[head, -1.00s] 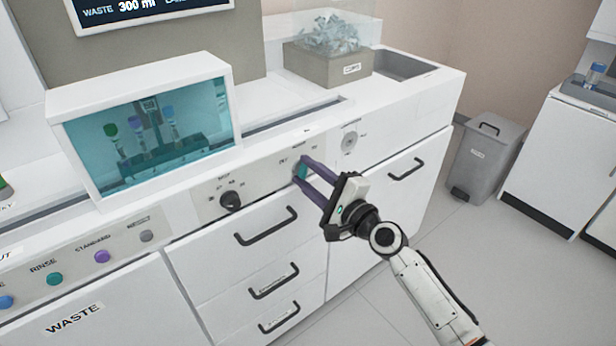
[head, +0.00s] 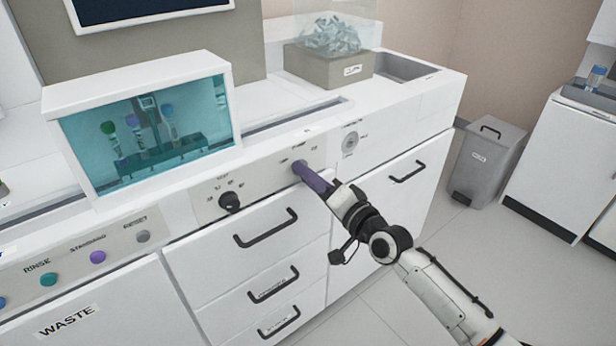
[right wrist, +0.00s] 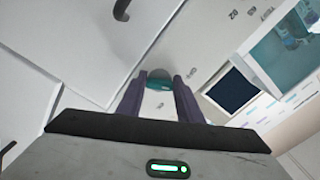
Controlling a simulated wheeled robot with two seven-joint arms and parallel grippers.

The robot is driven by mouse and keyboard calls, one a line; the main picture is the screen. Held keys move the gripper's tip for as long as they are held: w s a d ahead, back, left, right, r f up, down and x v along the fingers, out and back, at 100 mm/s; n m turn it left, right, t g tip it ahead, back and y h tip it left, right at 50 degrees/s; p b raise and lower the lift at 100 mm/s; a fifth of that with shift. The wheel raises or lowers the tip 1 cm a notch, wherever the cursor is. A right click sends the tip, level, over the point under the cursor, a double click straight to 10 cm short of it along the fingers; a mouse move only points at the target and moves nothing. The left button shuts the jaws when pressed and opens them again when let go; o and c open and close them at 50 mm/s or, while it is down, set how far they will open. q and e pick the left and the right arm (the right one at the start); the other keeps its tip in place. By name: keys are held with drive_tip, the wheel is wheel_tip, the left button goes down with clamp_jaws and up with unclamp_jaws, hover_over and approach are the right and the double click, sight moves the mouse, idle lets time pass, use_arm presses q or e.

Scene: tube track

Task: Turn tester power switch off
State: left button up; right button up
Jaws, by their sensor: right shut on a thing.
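The tester's white front panel (head: 262,184) carries the power switch, a small teal knob (right wrist: 159,85) seen between my fingers in the right wrist view. My right gripper (head: 300,170) is shut on this knob, its purple fingers on either side. The gripper also shows in the right wrist view (right wrist: 160,92). In the head view the fingers line up one behind the other and hide most of the knob. The tester's display (head: 140,8) is dark and blank; it also looks dark in the right wrist view (right wrist: 232,92). My left gripper is not in view.
A black dial (head: 229,201) sits left of the switch, and a round grey fitting (head: 350,142) sits right of it. Drawer handles (head: 266,229) stick out below. A teal-windowed cabinet (head: 150,135) stands on the counter. The floor by the grey bin (head: 487,160) is open.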

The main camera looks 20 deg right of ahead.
drive_tip(key=shift+f+n, duration=0.1)
drive_tip(key=shift+n, duration=1.5)
drive_tip(key=o, duration=1.1)
drive_tip(key=shift+d, duration=0.1)
drive_tip(key=p+v, duration=0.1)
drive_tip(key=v, duration=0.9)
drive_tip(key=shift+s, duration=0.15)
